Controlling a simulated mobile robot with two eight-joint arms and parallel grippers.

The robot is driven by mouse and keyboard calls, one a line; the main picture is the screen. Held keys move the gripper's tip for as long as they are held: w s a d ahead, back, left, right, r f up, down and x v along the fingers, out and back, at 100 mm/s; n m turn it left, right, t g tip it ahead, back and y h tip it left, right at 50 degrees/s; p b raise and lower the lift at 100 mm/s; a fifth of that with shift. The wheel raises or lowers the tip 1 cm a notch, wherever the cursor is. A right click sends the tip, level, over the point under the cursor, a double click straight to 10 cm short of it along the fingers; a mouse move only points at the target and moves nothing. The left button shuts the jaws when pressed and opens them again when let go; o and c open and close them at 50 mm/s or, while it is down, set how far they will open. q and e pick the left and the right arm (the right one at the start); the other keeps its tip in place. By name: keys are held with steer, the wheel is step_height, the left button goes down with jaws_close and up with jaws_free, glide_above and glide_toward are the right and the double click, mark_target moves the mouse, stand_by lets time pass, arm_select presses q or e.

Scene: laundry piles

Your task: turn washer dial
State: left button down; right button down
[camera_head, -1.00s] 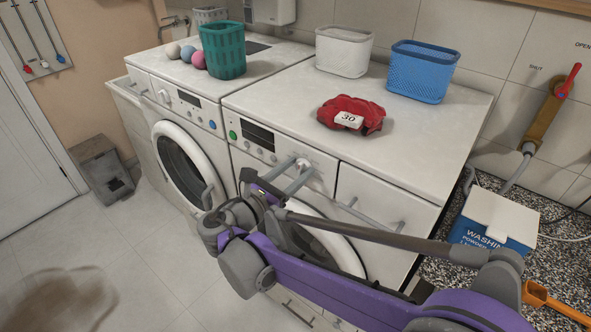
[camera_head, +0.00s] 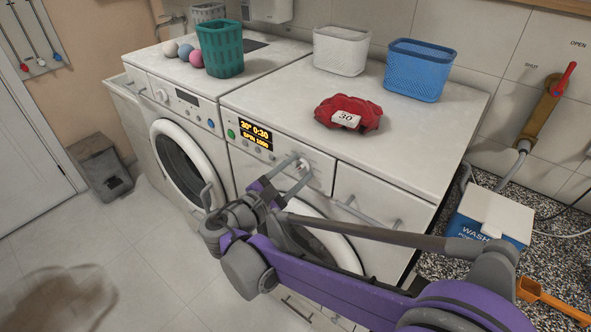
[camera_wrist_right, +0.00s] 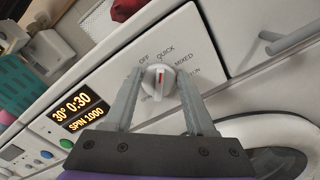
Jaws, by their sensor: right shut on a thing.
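The washer (camera_head: 290,125) is the nearer of two white machines. Its round white dial (camera_wrist_right: 159,80) has a red mark and stands among printed labels such as OFF, QUICK and MIXED. My right gripper (camera_wrist_right: 160,72) is shut on the dial, one finger on each side; in the head view (camera_head: 294,170) it reaches the panel from below. The washer display (camera_head: 255,133) is lit and reads 30°, 0:30 and SPIN 1000. It also shows in the right wrist view (camera_wrist_right: 83,107). My left gripper is not in view.
A red cloth with a tag reading 30 (camera_head: 347,114) lies on the washer top. White (camera_head: 341,50), blue (camera_head: 420,70) and green (camera_head: 220,48) baskets stand on the machines. A drawer handle (camera_head: 368,212) is right of the dial. Floor at left is mostly clear.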

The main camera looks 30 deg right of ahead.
stand_by(0.5)
steer(key=shift+c, duration=1.2)
jaws_free()
steer(key=v, duration=1)
steer(key=shift+s+a+b, duration=0.15)
steer(key=shift+a+b, duration=0.2)
steer(key=shift+a, duration=0.05)
